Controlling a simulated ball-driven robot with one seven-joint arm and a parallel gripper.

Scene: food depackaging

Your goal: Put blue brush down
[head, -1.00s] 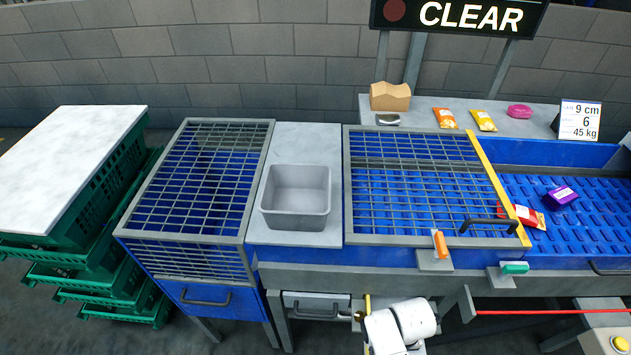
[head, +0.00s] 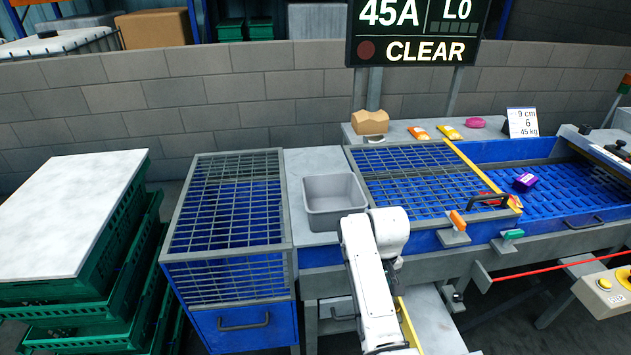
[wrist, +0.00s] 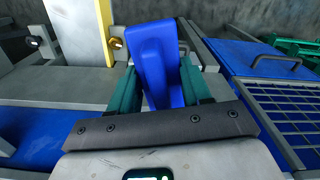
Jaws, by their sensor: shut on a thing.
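The blue brush (wrist: 155,52) shows in the wrist view as a blue block, held upright in the picture between two teal fingers. My gripper (wrist: 160,82) is shut on it. The brush's far end and any bristles are hidden or cannot be told. In the head view my white arm reaches down at the lower middle, and neither the gripper nor the brush can be made out there.
A grey bin (head: 334,206) stands on the pale counter (head: 308,161) between two barred grates, one left (head: 227,216) and one right (head: 412,187). Green crates (head: 100,250) with a white top (head: 75,210) stand at left. A purple package (head: 525,181) lies on the blue conveyor (head: 580,190).

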